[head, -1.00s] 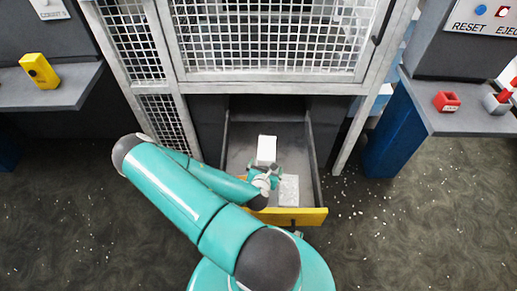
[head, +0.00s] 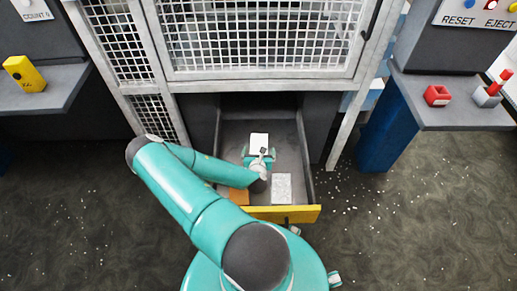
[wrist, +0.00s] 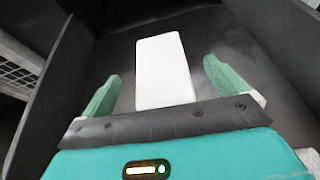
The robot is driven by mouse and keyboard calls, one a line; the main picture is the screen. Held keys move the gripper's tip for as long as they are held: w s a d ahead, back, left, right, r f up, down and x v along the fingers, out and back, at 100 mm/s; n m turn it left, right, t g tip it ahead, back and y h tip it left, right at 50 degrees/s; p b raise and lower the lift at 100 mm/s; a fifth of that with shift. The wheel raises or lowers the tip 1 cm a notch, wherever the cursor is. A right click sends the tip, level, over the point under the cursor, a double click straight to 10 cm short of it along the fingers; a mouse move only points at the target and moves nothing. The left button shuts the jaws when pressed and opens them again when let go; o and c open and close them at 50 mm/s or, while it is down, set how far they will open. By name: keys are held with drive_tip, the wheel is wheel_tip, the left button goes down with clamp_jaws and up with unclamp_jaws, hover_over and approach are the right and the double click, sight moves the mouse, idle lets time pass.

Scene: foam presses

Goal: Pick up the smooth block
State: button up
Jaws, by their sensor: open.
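The smooth block (head: 259,141) is plain white and lies toward the back of the open drawer (head: 312,188). In the wrist view the smooth block (wrist: 165,75) lies ahead of my gripper (wrist: 162,82), its near end between the two green fingers. Gaps show on both sides, and the fingers are open and empty. In the head view my gripper (head: 260,158) is over the drawer, just in front of the white block, and partly covers its near end. I cannot tell the exact height of the fingers above the drawer floor.
A speckled grey-white block (head: 281,188) and an orange-brown block (head: 238,196) lie near the drawer's yellow front (head: 284,214). Drawer walls rise close on both sides. The mesh cage (head: 265,40) stands above the drawer's back.

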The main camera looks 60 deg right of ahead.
sight(259, 143)
drive_tip(key=x, duration=0.5)
drive_tip(key=shift+w+f, duration=0.15)
drive_tip(key=shift+f, duration=0.05)
drive_tip(key=shift+c, duration=0.2)
drive_tip(key=c, duration=1)
